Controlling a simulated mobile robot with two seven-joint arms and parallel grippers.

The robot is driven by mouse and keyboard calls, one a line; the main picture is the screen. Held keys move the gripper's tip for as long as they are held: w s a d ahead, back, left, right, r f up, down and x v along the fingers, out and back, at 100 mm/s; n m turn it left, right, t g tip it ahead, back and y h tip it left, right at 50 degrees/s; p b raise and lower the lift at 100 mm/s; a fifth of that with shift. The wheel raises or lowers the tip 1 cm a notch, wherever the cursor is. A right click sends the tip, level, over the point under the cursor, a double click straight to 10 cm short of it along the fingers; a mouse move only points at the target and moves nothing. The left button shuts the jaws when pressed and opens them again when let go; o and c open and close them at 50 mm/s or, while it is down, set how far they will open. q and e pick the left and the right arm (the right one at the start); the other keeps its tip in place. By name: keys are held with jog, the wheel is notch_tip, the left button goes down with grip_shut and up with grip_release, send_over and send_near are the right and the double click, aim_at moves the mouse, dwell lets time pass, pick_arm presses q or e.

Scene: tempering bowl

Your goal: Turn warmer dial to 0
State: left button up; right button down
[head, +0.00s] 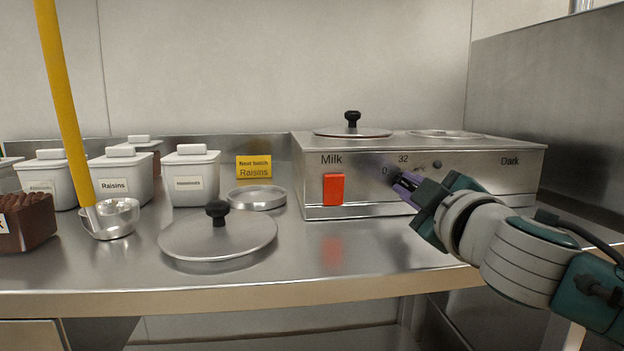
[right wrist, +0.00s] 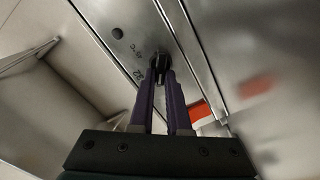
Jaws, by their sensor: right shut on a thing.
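The warmer (head: 450,160) is a steel box at the back right of the counter, with "Milk", "0", "32" and "Dark" on its front. My right gripper (head: 402,186) is at the front panel beside the "0" mark, and its purple fingers hide the dial in the head view. In the right wrist view, my right gripper (right wrist: 161,76) is shut on the small dark dial (right wrist: 160,62) next to the "32" mark. The dial's pointer cannot be made out. My left gripper is not in view.
A red switch (head: 333,189) sits on the warmer's front, left of the dial. A steel lid (head: 190,240) with a black knob lies on the counter. The counter front is clear.

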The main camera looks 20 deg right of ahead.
jog(key=shift+n, duration=0.6)
jog(key=c, duration=0.9)
grip_release()
jog(key=v, duration=1)
jog(key=shift+p, duration=0.4)
